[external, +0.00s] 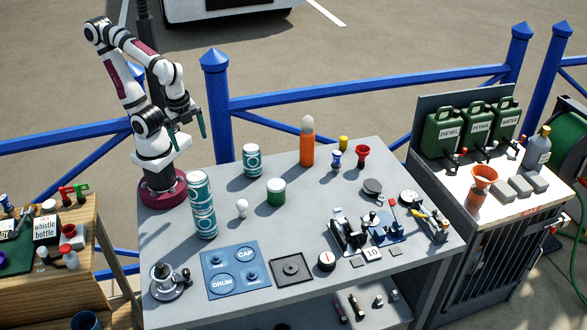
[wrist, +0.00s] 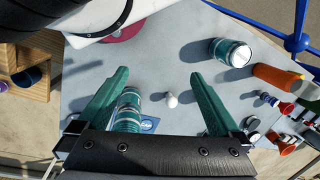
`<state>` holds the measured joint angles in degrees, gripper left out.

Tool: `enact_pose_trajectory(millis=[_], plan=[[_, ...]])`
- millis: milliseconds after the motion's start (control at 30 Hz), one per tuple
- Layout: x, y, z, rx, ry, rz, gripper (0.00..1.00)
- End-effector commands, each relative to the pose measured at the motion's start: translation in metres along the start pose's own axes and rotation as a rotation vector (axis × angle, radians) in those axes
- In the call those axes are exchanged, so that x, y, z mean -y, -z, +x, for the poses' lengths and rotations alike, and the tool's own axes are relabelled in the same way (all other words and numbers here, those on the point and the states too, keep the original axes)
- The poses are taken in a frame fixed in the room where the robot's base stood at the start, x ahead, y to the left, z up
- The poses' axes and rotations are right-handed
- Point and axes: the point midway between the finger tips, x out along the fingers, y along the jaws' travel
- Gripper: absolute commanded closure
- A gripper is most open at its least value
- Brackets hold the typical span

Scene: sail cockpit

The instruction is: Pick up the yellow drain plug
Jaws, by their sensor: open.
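A small yellow cylinder (external: 344,143), which looks like the yellow drain plug, stands near the back edge of the grey table, right of the orange bottle (external: 307,145). I cannot make it out surely in the wrist view. My gripper (external: 188,134) is open and empty, raised above the table's back left, well left of the yellow cylinder. In the wrist view my gripper (wrist: 160,74) shows two green fingers spread wide, with bare table and a small white ball (wrist: 171,100) beyond them.
A blue railing (external: 300,92) runs behind.

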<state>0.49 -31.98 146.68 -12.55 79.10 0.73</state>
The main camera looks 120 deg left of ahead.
Motion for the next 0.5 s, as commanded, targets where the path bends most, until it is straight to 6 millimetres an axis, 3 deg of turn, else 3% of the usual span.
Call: enact_pose_trajectory(millis=[33,133,400,500], plan=[[0.000,0.000,0.000,0.000,0.000,0.000,0.07],[0.000,0.000,0.000,0.000,0.000,0.000,0.23],[0.000,0.000,-0.001,0.000,0.000,0.000,0.23],[0.004,-0.001,-0.021,-0.006,0.003,-0.001,0.23]])
